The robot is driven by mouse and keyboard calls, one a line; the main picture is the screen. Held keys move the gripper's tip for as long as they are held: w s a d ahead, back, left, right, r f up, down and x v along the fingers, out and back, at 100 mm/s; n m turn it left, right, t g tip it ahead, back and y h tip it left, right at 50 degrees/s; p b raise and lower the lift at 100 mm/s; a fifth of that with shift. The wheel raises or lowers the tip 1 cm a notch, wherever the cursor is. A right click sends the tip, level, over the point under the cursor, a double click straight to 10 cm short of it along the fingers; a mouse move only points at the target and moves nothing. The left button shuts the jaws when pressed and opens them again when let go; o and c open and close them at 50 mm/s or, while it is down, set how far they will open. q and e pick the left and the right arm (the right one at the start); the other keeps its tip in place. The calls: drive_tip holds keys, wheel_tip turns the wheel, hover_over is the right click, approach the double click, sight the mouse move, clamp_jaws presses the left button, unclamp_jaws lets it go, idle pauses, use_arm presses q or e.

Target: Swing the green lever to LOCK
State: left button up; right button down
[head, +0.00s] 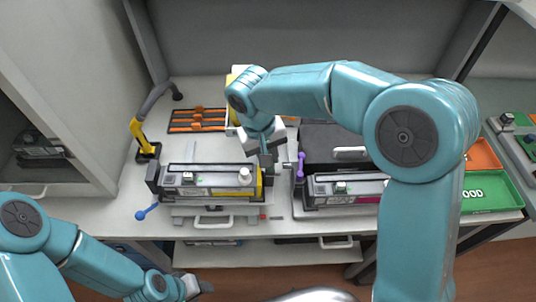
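I cannot make out a green lever; it may be hidden behind my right gripper or arm. My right gripper (266,152) points down at the right end of the left cartridge unit (208,180), which has a yellow end and a white knob. Whether its fingers are open or touching anything is unclear. A blue-knobbed lever (147,212) sticks out at that unit's front left. A purple lever (301,163) stands upright at the left of the right cartridge unit (345,188). My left gripper (202,287) is low at the front, apart from the bench, its fingers unclear.
An orange-and-black rack (197,120) lies at the back left. A yellow-handled stand (138,130) is left of it. A yellow object with a white top (237,73) is partly behind my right arm. A green tray (490,190) and an orange tray (482,157) are at right.

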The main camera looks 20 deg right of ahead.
drive_tip(key=n+b, duration=0.1)
drive_tip(key=n, duration=0.2)
drive_tip(key=shift+a+n+t, duration=0.15)
drive_tip(key=shift+n+t, duration=0.15)
drive_tip(key=shift+t, duration=0.1)
drive_tip(key=n, duration=0.1)
drive_tip(key=n+b, duration=0.1)
drive_tip(key=n, duration=0.1)
drive_tip(key=shift+s+a+n+t, duration=0.1)
drive_tip(key=shift+s+n+t, duration=0.1)
drive_tip(key=shift+n+t, duration=0.1)
drive_tip(key=n, duration=0.3)
drive_tip(key=shift+s+n+t+y, duration=0.15)
drive_tip(key=shift+n+t+y, duration=0.15)
drive_tip(key=shift+y, duration=0.1)
drive_tip(key=shift+s+n+y, duration=0.15)
drive_tip(key=shift+n+y, duration=0.25)
drive_tip(key=shift+n, duration=1.4)
drive_tip(key=c, duration=1.2)
unclamp_jaws()
drive_tip(key=shift+a, duration=0.1)
drive_tip(key=shift+c, duration=0.2)
